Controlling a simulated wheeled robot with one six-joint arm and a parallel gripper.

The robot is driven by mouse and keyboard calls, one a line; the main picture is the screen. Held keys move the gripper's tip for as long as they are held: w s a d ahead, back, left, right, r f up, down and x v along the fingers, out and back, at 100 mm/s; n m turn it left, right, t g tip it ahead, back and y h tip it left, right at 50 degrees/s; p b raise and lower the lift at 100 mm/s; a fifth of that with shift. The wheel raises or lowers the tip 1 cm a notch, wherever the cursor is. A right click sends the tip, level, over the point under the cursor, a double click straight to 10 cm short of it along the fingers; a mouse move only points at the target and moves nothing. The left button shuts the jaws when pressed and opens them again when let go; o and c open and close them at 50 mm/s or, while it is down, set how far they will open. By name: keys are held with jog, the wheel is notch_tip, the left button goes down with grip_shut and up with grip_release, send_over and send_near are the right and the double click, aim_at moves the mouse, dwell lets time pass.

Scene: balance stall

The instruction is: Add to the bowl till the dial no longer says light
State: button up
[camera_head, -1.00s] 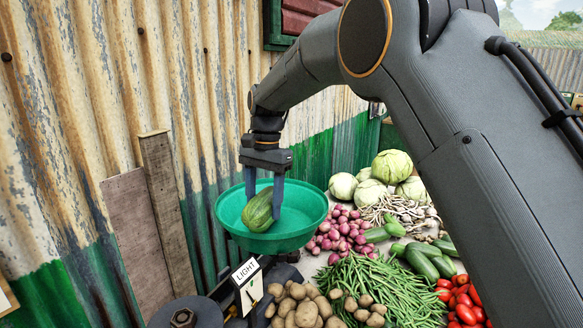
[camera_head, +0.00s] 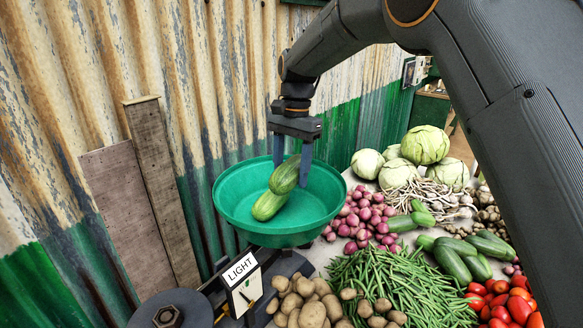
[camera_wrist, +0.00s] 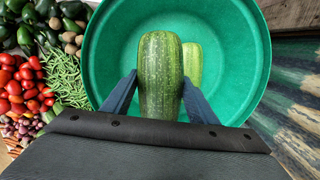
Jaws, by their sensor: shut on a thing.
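The green bowl (camera_head: 228,208) sits on top of the scale. My gripper (camera_head: 291,174) is shut on a striped green cucumber-like vegetable (camera_head: 284,178), held over the inside of the bowl. In the wrist view the held vegetable (camera_wrist: 160,75) stands between both fingers. A second green vegetable (camera_head: 268,207) lies in the bowl below it; the wrist view shows it (camera_wrist: 193,64) partly hidden behind the held one. The two overlap in view, and I cannot tell whether they touch. The dial (camera_head: 245,292) shows a label reading LIGHT (camera_head: 240,268).
Potatoes (camera_head: 305,303), green beans (camera_head: 385,282), red onions (camera_head: 362,214), tomatoes (camera_head: 510,300) and more green vegetables (camera_head: 453,263) lie right of the scale. A round weight (camera_head: 168,315) is at the front left. A corrugated wall (camera_head: 150,60) stands close behind the bowl.

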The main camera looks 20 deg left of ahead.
jog(key=shift+f+b, duration=2.3)
jog(key=shift+f, duration=2.75)
jog(key=shift+s+f, duration=0.1)
jog(key=o, duration=1.3)
jog(key=shift+o, duration=0.2)
jog(key=shift+r+p, duration=3.5)
jog(key=shift+r, duration=1.65)
jog(key=shift+f, duration=0.1)
